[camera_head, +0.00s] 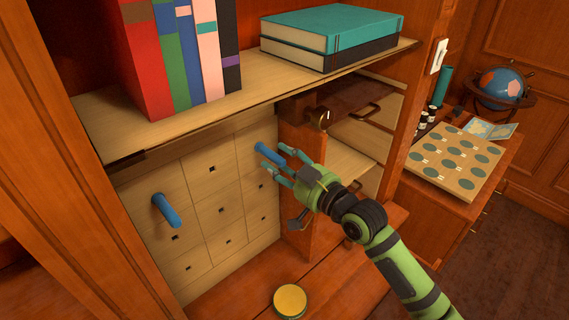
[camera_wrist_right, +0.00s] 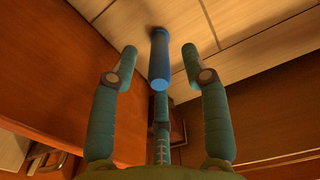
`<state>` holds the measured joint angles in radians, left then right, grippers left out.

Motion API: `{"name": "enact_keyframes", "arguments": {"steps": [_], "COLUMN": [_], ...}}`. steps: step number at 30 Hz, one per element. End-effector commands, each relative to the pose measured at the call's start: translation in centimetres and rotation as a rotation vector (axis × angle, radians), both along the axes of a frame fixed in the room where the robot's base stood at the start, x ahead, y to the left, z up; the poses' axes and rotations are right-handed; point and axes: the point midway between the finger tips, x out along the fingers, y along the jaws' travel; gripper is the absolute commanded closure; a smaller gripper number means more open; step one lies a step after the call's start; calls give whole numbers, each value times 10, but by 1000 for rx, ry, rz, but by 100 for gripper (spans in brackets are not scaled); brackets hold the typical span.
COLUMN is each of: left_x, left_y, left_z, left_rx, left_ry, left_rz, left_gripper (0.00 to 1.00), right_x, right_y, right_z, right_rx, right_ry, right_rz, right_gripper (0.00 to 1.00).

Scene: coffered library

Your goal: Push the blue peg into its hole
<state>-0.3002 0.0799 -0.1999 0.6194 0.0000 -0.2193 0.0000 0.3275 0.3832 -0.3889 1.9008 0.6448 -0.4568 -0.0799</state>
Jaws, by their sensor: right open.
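A blue peg (camera_head: 264,152) sticks out of the upper right of the pale square-tiled panel (camera_head: 197,170). It also shows in the right wrist view (camera_wrist_right: 160,62), its near end toward the camera. My right gripper (camera_head: 277,162) is open in front of it. In the right wrist view, the fingers stand apart on both sides of the peg, with gaps and no visible contact. A second blue peg (camera_head: 166,210) sticks out of the panel's left part. Several small dark square holes show in other tiles. How deep the pegs sit cannot be told. My left gripper is not in view.
A wooden shelf (camera_head: 245,92) with upright books (camera_head: 185,50) and two stacked books (camera_head: 330,38) overhangs the panel. A brown post (camera_head: 303,135) stands right of it. A yellow round lid (camera_head: 290,300) lies below. A globe (camera_head: 500,88) stands far right.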

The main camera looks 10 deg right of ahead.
Motion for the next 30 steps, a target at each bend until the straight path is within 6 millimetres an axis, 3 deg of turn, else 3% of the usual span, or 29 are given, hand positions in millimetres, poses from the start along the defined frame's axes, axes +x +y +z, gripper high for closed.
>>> {"name": "enact_keyframes", "arguments": {"steps": [5, 18, 24, 30], "left_x": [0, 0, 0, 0], "left_y": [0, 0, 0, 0], "left_z": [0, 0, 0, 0], "left_rx": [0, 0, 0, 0], "left_ry": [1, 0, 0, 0], "left_rz": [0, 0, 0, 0], "left_gripper": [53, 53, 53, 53], "right_x": [-11, -85, -99, -101], "right_y": [-8, -55, -65, -66], "right_z": [-1, -1, 0, 0], "right_rx": [-2, -3, 0, 1], "right_ry": [1, 1, 0, -2], "right_rz": [-1, 1, 1, 0], "right_gripper": [53, 53, 53, 53]}}
